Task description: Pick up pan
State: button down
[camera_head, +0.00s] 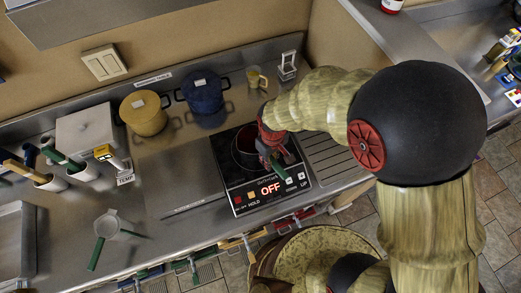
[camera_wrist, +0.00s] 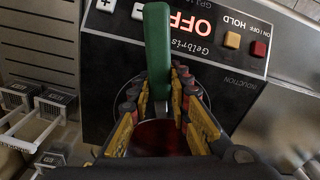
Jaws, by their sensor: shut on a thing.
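The pan is a small dark pot with a reddish inside and a green handle. In the camera_head view its body (camera_head: 243,150) is on the black induction cooktop (camera_head: 238,197), partly hidden by my gripper (camera_head: 278,153). In the camera_wrist view the green handle (camera_wrist: 157,45) runs up between the yellow-padded fingers of my gripper (camera_wrist: 160,92), which are shut on it near the pan. The pan's reddish inside (camera_wrist: 160,139) shows below, between the fingers. I cannot tell whether the pan's bottom touches the cooktop.
A yellow bucket (camera_head: 144,114) and a blue bucket (camera_head: 202,91) stand behind on the steel counter. A grey strainer-like pan (camera_head: 113,224) with a green handle lies at left. Holders with coloured handles (camera_head: 50,180) stand further left. The counter just left of the cooktop (camera_head: 180,180) is clear.

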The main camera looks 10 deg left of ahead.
jog(key=shift+w+r, duration=0.1)
jog(key=shift+r, duration=0.1)
dwell(0.7)
jog(key=shift+r, duration=0.75)
jog(key=s+a+r, duration=0.4)
jog(key=s+r, duration=0.7)
jog(key=s, duration=0.2)
jog(key=shift+s, duration=0.2)
jog(key=shift+s+r, duration=0.1)
dwell(0.5)
